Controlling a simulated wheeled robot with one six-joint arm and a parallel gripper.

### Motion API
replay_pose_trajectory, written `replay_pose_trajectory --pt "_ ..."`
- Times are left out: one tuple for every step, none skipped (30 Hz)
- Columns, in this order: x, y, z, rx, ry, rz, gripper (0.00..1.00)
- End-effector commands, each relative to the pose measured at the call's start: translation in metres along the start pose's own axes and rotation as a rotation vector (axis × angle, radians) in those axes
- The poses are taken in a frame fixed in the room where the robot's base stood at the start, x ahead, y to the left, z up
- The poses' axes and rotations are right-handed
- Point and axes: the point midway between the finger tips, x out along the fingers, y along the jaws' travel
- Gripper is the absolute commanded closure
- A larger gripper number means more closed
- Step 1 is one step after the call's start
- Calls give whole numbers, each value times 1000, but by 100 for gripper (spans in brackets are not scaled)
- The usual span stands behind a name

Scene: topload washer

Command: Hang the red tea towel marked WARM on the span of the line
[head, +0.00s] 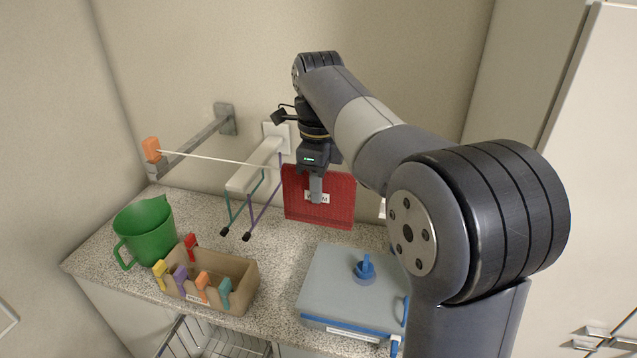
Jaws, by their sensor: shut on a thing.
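The red tea towel (340,205) hangs flat and upright above the back of the counter, with a white label partly covered by a finger of my gripper. My gripper (316,192) is shut on the tea towel near its upper middle. The white line (215,158) runs from an orange end piece (151,149) on the left bracket toward the towel's top left. I cannot tell whether the towel touches the line.
A white rail (254,165) with dark-tipped hanging rods stands left of the towel. A green jug (146,230), a tan box (235,283) with several coloured pegs, and a grey lid (340,285) with a blue knob fill the counter. A wire basket (205,343) is below.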

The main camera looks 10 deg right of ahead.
Motion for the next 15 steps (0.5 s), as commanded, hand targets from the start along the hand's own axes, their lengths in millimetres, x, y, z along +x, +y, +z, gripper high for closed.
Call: replay_pose_trajectory --pt "0 0 0 0 0 0 100" --pt "0 0 0 0 0 0 100" --pt "0 0 0 0 0 0 79" --pt "0 0 0 0 0 0 77" --pt "0 0 0 0 0 0 74" --pt "0 0 0 0 0 0 71" --pt "0 0 0 0 0 0 69" --pt "0 0 0 0 0 0 66" --pt "0 0 0 0 0 0 63" --pt "0 0 0 0 0 0 61" --pt "0 0 0 0 0 0 58" --pt "0 0 0 0 0 0 55" --pt "0 0 0 0 0 0 55" --pt "0 0 0 0 0 0 55" --pt "0 0 0 0 0 0 55"
